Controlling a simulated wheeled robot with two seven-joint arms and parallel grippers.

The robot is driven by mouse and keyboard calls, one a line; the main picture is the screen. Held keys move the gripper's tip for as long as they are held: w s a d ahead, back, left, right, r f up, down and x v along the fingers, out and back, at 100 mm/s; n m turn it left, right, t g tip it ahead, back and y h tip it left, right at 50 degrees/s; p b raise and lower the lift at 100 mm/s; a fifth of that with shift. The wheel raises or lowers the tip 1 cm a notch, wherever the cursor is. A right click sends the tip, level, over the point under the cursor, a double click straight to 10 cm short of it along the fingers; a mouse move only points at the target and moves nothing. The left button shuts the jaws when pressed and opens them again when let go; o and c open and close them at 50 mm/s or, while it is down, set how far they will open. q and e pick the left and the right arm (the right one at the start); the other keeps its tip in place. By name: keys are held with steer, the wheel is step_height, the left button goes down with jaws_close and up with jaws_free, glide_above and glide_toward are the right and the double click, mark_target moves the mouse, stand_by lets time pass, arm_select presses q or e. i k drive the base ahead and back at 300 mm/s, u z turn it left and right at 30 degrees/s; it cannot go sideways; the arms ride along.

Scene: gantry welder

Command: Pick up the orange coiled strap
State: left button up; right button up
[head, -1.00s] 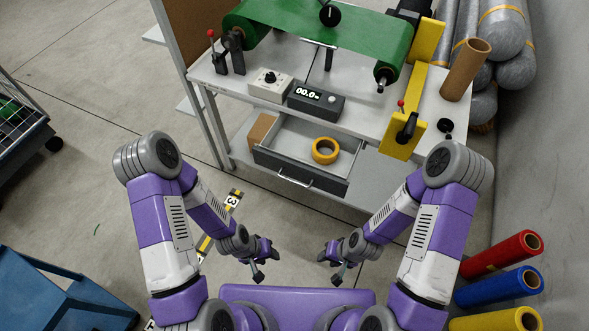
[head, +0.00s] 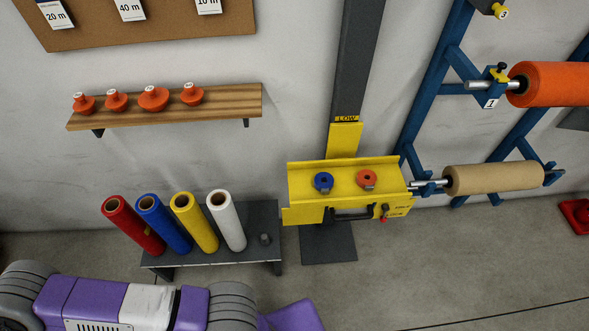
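A small orange coil (head: 366,178) with a hole in its middle lies on a yellow tray (head: 300,171) on a dark upright post in the head view. It looks like the orange coiled strap. A similar blue coil (head: 323,181) lies to its left on the same tray, apart from it. Neither of my grippers is in view. Only a purple and grey part of my own arm shows at the bottom left, well away from the tray.
Red, blue, yellow and white rolls (head: 226,220) stand tilted on a low grey bench (head: 262,220) left of the post. A blue rack (head: 432,88) with an orange roll (head: 552,84) and a tan roll (head: 495,178) stands to the right. Floor in front is clear.

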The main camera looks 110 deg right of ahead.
mark_target(368, 185)
steer(key=u, duration=5.5)
steer(key=i, duration=1.95)
steer(key=u, duration=3.4)
